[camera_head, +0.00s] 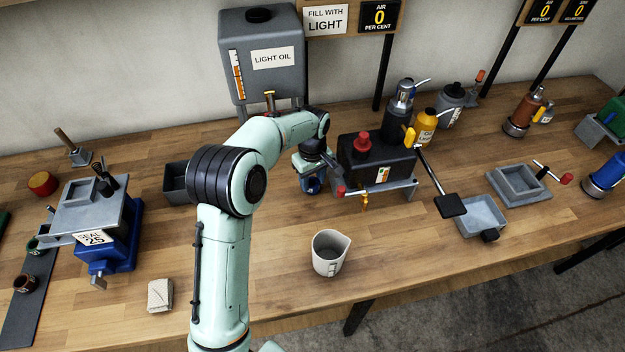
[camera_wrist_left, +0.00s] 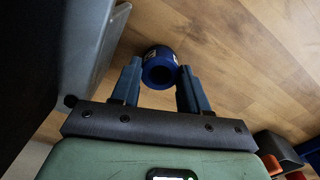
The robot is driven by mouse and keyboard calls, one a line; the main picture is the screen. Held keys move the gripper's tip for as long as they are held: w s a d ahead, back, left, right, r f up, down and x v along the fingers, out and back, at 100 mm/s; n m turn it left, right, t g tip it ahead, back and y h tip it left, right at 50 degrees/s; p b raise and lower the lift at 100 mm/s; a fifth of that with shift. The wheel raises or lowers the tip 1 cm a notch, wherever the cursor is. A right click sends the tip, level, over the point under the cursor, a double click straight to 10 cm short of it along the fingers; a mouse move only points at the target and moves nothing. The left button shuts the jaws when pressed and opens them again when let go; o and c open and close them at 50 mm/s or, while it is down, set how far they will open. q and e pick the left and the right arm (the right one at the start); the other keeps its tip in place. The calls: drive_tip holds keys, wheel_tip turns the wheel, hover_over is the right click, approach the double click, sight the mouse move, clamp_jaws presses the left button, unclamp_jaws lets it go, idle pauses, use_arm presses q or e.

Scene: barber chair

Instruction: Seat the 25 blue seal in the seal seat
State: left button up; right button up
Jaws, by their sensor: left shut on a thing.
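The blue seal is a short dark-blue ring with a round hole; it shows in the left wrist view (camera_wrist_left: 160,66) between my finger pads and in the head view (camera_head: 311,186). My left gripper (camera_head: 309,172) is shut on it and holds it over the wooden bench, left of the dark pump box. In the wrist view my left gripper (camera_wrist_left: 159,74) has a finger on each side of the ring. A grey fixture (camera_head: 90,207) with a "SEAL 25" label (camera_head: 95,238) sits on a blue vise (camera_head: 120,252) at the left. I cannot make out the seat opening itself. My right gripper is not in view.
The light oil tank (camera_head: 262,60) stands behind my arm. The pump box (camera_head: 374,157) with its black-ended lever is right of the gripper. A white jug (camera_head: 330,252) and a folded cloth (camera_head: 160,295) lie in front. A dark bin (camera_head: 176,182) is beside my elbow.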

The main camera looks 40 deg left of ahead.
use_arm(q)
drive_tip(key=shift+f, duration=0.2)
drive_tip(key=shift+f, duration=0.15)
drive_tip(key=o, duration=1)
